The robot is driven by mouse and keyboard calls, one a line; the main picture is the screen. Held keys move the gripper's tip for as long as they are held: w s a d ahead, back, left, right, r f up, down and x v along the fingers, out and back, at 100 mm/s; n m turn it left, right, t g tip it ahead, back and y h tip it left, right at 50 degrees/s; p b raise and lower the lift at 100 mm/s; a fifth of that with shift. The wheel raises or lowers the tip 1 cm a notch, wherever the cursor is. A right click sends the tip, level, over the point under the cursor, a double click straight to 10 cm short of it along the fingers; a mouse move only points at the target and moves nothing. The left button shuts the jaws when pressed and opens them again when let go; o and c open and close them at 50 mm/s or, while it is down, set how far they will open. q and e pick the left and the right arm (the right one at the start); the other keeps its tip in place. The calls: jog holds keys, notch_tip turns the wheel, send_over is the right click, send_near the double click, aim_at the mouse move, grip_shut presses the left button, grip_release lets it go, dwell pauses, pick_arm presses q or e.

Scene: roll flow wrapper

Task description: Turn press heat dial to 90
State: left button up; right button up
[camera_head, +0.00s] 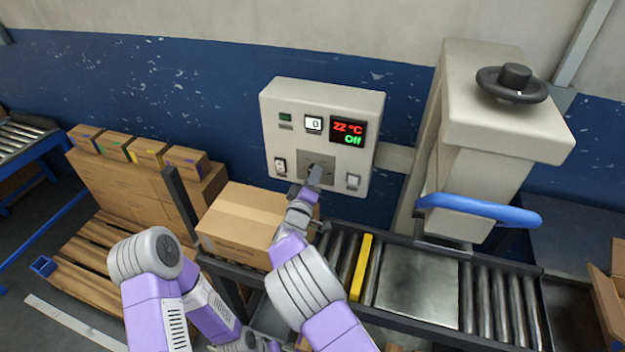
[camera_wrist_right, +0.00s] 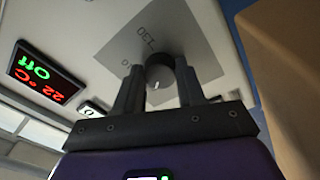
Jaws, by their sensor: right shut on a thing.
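The press heat dial (camera_wrist_right: 160,73) is a dark round knob on a grey square plate with printed numbers. In the right wrist view it sits between the two fingers of my right gripper (camera_wrist_right: 160,85), which is shut on it. In the head view my right gripper (camera_head: 313,177) reaches the grey plate (camera_head: 320,160) on the control box (camera_head: 345,98) and hides the dial. The display (camera_head: 348,132) reads 22 °C in red and Off in green. My left arm shows at the lower left, but its gripper tips cannot be made out.
Switches (camera_head: 280,164) flank the dial plate. The press (camera_head: 480,150) with a blue handle (camera_head: 480,208) stands at the right.

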dwell(0.4)
jog(key=o, duration=1)
jog(key=shift+o, duration=0.2)
jog(key=p+v, duration=0.1)
jog(key=v, duration=0.6)
jog(key=shift+s+a, duration=0.1)
jog(key=shift+s, duration=0.1)
jog(key=shift+s, duration=0.1)
